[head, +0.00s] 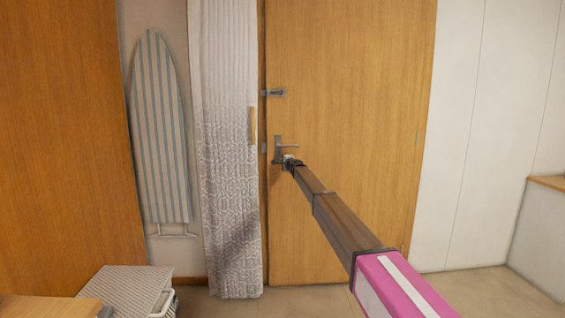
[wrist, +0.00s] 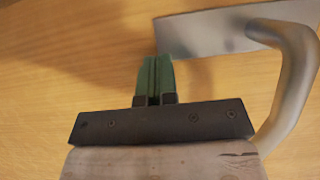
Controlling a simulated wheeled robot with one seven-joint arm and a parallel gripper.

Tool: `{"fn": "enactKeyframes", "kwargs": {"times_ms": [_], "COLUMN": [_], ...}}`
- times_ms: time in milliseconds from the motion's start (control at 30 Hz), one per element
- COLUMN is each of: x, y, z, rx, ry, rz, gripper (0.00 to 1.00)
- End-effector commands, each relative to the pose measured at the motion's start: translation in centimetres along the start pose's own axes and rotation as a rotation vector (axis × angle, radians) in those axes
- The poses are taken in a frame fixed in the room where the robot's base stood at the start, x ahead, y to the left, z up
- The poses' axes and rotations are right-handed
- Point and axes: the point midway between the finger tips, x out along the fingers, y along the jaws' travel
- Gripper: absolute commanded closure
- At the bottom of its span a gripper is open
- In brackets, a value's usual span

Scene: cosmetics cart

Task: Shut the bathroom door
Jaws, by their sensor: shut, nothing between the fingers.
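The wooden bathroom door (head: 350,90) stands in the middle of the head view. It looks flat in its frame or nearly so; I cannot tell whether it is latched. Its metal lever handle (head: 288,146) and plate are near its left edge. My gripper (head: 287,160) is at the end of the extended arm, just below the handle. In the wrist view my gripper's green fingers (wrist: 154,75) are together and empty, close to the door surface (wrist: 60,60). The curved metal handle (wrist: 295,75) shows to their right, beside the gripper and not between the fingers. Contact with the door is unclear.
A metal latch (head: 274,93) sits above the handle. A pale curtain (head: 228,150) hangs left of the door, with a striped ironing board (head: 160,130) beyond it. A wicker basket (head: 130,287) stands at lower left. Floor (head: 490,290) is clear at lower right.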

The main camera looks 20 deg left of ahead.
Motion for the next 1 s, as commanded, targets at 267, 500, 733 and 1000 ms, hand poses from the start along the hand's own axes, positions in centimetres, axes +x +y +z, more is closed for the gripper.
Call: {"fn": "enactKeyframes", "kwargs": {"times_ms": [267,500,733,1000], "x": [-3.0,-8.4,-12.4,-14.1], "y": [-0.8,-0.4,-0.3,0.2], "z": [-0.1,2.0,3.6,3.8], "rx": [-0.002,-0.001,0.0,-0.01], "ry": [0.007,0.003,0.002,-0.001], "rz": [-0.006,-0.003,-0.002,0.004], "gripper": [1.0,1.0,1.0,1.0]}}
